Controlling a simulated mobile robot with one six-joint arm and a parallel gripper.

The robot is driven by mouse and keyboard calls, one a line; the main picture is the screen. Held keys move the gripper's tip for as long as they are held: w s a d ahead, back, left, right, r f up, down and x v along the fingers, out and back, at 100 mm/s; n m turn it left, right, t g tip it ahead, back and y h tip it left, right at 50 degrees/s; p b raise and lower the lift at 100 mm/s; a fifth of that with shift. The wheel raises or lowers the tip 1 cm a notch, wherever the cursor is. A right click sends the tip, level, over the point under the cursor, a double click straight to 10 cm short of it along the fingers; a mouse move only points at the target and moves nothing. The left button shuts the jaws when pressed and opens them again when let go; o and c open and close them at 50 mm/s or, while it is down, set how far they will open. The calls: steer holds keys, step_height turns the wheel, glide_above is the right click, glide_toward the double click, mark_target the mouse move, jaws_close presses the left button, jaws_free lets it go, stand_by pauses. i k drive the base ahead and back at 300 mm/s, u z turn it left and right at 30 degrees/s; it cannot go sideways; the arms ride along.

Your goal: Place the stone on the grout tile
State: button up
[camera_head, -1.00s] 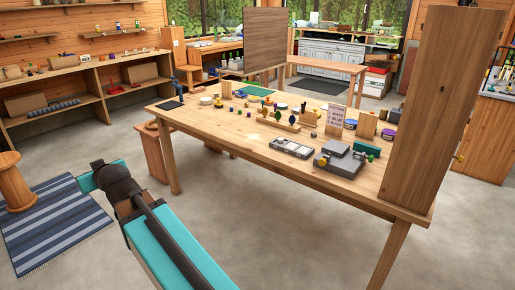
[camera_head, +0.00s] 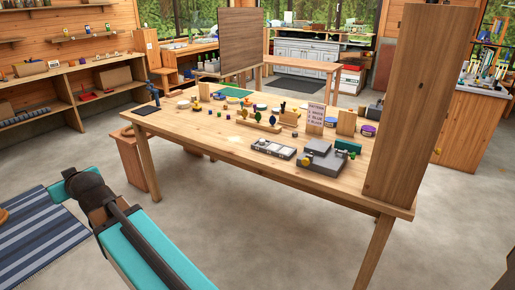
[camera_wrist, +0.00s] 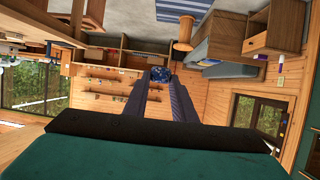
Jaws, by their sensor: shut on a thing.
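In the wrist view my gripper (camera_wrist: 160,83) is shut on a dark blue, speckled stone (camera_wrist: 159,74), held at the fingertips with the room beyond it. In the head view my arm reaches in from the bottom toward the left, over the floor beside the table; the gripper and stone cannot be made out there. The wooden worktable (camera_head: 205,128) carries many small items, and I cannot tell which of them is the grout tile.
A tall wooden panel (camera_head: 420,110) stands at the table's right end, another board (camera_head: 240,40) at the back. A grey device (camera_head: 318,160), a compartment tray (camera_head: 273,149) and a sign (camera_head: 315,116) stand on the table. The table's near left part is clear. A striped rug (camera_head: 40,240) lies left.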

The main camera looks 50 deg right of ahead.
mark_target(275, 146)
steer(key=i, duration=0.9)
steer(key=u, duration=0.05)
